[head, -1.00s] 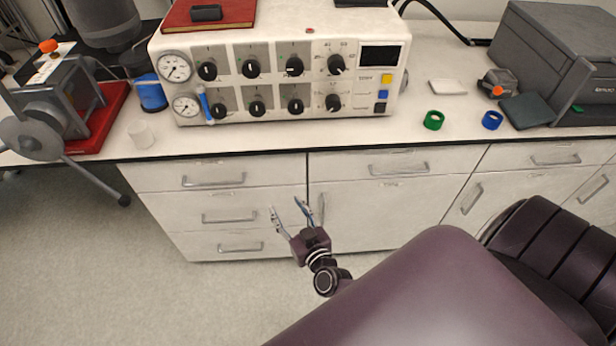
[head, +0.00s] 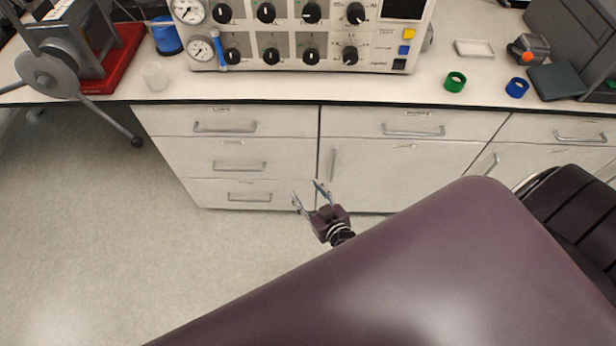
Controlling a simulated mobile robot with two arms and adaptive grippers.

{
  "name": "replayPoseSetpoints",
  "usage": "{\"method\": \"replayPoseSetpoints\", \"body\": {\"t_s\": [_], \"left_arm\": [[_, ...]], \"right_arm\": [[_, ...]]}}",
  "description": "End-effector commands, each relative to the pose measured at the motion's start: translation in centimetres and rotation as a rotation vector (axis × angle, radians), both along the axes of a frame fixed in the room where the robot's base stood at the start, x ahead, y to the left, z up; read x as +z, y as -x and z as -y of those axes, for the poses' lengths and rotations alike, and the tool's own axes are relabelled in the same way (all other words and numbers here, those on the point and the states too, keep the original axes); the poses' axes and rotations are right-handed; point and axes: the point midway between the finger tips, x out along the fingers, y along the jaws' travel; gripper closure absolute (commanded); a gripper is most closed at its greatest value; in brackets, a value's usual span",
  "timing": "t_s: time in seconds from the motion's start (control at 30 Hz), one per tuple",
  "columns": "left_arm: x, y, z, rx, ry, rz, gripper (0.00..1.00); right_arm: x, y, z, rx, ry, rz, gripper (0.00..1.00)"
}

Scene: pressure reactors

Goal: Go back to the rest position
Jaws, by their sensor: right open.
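My right gripper (head: 312,196) is open and empty. It shows in the middle of the head view, in front of the lower part of the bench cabinet and below the bench top. Its two thin fingers point up and are spread apart. My large purple arm link covers the lower right of the view and hides part of the arm behind the gripper. My left gripper is not in view.
The bench top (head: 300,88) carries a control unit (head: 290,40) with knobs and gauges, a green ring (head: 455,82), a blue ring (head: 517,88) and a white cup (head: 154,76). A lever device (head: 60,62) overhangs at left. The floor (head: 130,250) at lower left is clear.

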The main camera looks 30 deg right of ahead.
Motion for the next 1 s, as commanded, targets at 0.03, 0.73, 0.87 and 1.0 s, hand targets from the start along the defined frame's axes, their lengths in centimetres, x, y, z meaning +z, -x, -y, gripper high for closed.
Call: {"method": "replayPoseSetpoints", "body": {"t_s": [0.03,0.73,0.87,1.0], "left_arm": [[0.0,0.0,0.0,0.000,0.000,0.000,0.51],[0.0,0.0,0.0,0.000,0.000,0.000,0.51],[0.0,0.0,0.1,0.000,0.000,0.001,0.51],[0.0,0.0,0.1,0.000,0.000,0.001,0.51]], "right_arm": [[0.0,0.0,0.0,0.000,0.000,0.000,0.51],[-16.6,15.1,-2.1,0.143,0.019,-0.491,0.51],[-21.7,23.5,-1.9,0.168,0.035,-0.715,0.51],[-25.1,31.9,-1.1,0.176,0.062,-0.923,0.51]]}}
